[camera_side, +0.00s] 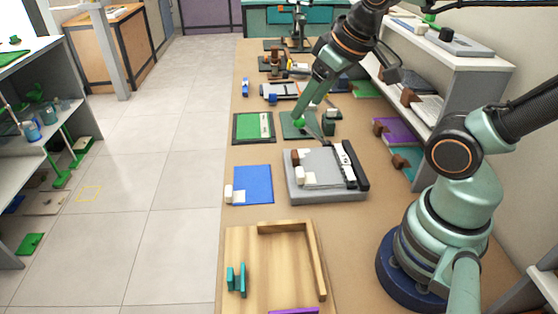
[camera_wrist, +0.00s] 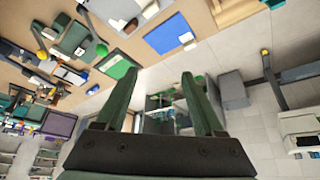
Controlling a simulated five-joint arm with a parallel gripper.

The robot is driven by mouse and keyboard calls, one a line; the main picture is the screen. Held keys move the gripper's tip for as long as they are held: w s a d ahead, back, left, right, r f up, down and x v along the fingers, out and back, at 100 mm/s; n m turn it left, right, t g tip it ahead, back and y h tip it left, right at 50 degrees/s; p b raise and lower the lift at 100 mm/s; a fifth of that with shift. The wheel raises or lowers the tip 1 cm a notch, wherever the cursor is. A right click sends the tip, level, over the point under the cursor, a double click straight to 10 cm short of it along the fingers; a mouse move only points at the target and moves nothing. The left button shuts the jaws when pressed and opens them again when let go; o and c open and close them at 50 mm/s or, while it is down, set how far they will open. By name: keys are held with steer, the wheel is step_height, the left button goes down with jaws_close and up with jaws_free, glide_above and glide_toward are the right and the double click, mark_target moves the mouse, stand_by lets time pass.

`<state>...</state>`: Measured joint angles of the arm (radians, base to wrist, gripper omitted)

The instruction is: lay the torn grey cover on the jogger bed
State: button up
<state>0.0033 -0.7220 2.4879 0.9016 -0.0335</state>
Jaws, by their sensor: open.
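I cannot surely pick out the torn grey cover. A grey sheet-like surface (camera_side: 318,172) with small white and brown blocks on it lies on a grey machine with a black bar (camera_side: 355,165); I cannot tell whether it is the cover. The shallow wooden tray (camera_side: 262,246) with raised walls, nearest the side camera, may be the jogger bed. My gripper (camera_side: 304,112) is over the green plate (camera_side: 290,128), beyond the grey machine. In the wrist view my gripper (camera_wrist: 158,82) is open, with nothing between its fingers.
A blue sheet (camera_side: 254,185) with white blocks lies left of the grey machine. A dark-framed green panel (camera_side: 240,128) lies beyond it. Teal clips (camera_side: 236,279) stand in the wooden tray. A white shelf unit (camera_side: 450,60) lines the bench's right side. Several tools crowd the far end.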

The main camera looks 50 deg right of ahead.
mark_target(300, 171)
steer(key=shift+w+d+f+n+g, duration=0.55)
steer(key=shift+f+n+g, duration=0.65)
steer(key=shift+f, duration=2.1)
steer(key=shift+w+d+f+n+g, duration=0.55)
steer(key=shift+f+n, duration=1.1)
steer(key=shift+f, duration=1.65)
steer(key=shift+w+d+f+n+g, duration=0.4)
steer(key=shift+w+f+n+g, duration=0.75)
steer(key=shift+f, duration=2.15)
steer(key=shift+s+n, duration=0.3)
steer(key=shift+s, duration=0.15)
steer(key=c, duration=1)
step_height(300, 171, up, 7)
steer(key=shift+r, duration=0.1)
